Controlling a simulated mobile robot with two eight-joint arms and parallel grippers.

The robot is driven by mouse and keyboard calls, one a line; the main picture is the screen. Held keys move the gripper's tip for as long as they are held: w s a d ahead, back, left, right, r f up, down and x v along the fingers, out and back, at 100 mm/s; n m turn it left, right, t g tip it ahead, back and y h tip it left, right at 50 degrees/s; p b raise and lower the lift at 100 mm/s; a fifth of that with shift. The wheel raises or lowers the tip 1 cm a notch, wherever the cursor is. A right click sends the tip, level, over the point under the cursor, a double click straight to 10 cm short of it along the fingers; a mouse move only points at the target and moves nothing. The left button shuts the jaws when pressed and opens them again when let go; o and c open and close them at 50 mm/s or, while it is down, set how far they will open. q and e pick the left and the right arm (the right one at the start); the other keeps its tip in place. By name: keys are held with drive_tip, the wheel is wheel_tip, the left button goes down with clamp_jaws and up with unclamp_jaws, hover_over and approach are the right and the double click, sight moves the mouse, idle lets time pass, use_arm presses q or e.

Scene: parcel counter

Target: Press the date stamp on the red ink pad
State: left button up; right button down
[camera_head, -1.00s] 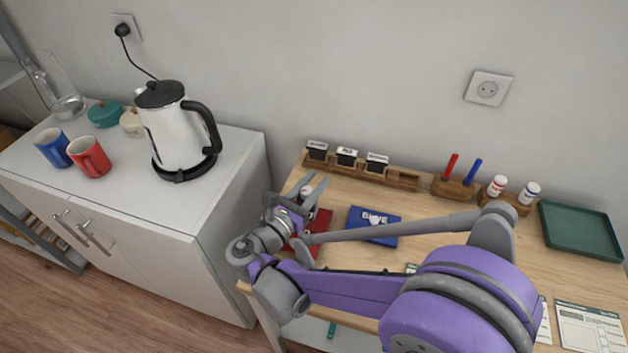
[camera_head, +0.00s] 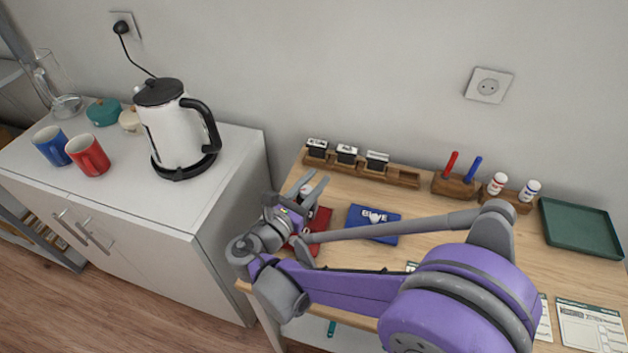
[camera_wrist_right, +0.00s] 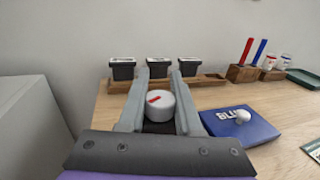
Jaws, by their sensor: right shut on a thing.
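The date stamp (camera_wrist_right: 160,104), with a round white top bearing a red mark, is between the fingers of my right gripper (camera_wrist_right: 160,84) in the right wrist view. The gripper is shut on it. In the head view my right gripper (camera_head: 312,186) is over the red ink pad (camera_head: 321,219), which my arm partly covers. The stamp's white top (camera_head: 306,190) shows between the fingers there. The stamp's lower end is hidden, so I cannot tell whether it touches the pad. My left gripper is not in view.
The blue ink pad (camera_head: 361,236) lies just right of the red one. A wooden rack (camera_head: 403,178) behind holds three black stamps and has an empty place at its right. A pen holder (camera_head: 454,187), ink bottles (camera_head: 497,184) and a green tray (camera_head: 580,228) stand farther right.

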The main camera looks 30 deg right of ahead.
wheel_tip(320, 180, up, 6)
drive_tip(key=p, duration=0.4)
idle(0.4)
